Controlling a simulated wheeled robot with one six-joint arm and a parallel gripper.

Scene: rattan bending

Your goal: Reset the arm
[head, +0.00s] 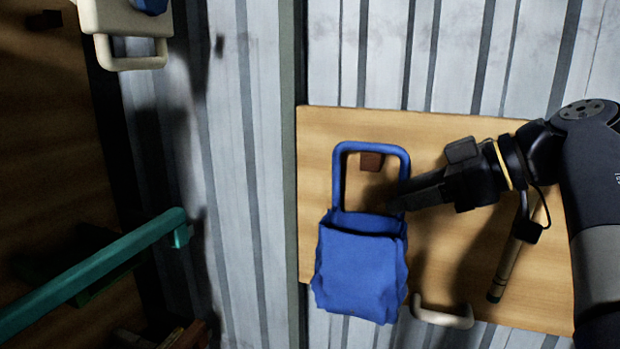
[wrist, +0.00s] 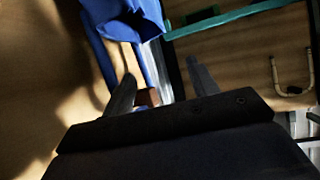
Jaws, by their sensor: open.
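My black gripper (head: 398,203) reaches in from the right in the head view, its fingertips by the right side of the blue bag's handle. It is open in the wrist view (wrist: 162,88), with its two fingers apart. The blue bag (head: 360,273) hangs below its looped handle (head: 337,180). A brown peg (head: 371,161) on the wooden board shows inside the top of the loop. In the wrist view the bag (wrist: 130,20) is at the top, and the peg (wrist: 147,97) shows beyond the fingers. I cannot tell whether a finger touches the handle.
The wooden board (head: 440,128) is fixed to a corrugated wall. A cream handle (head: 443,318) and a stick with a green tip (head: 508,268) are at its lower right. A teal bar (head: 95,270) juts in at left. A cream-handled item (head: 130,52) hangs upper left.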

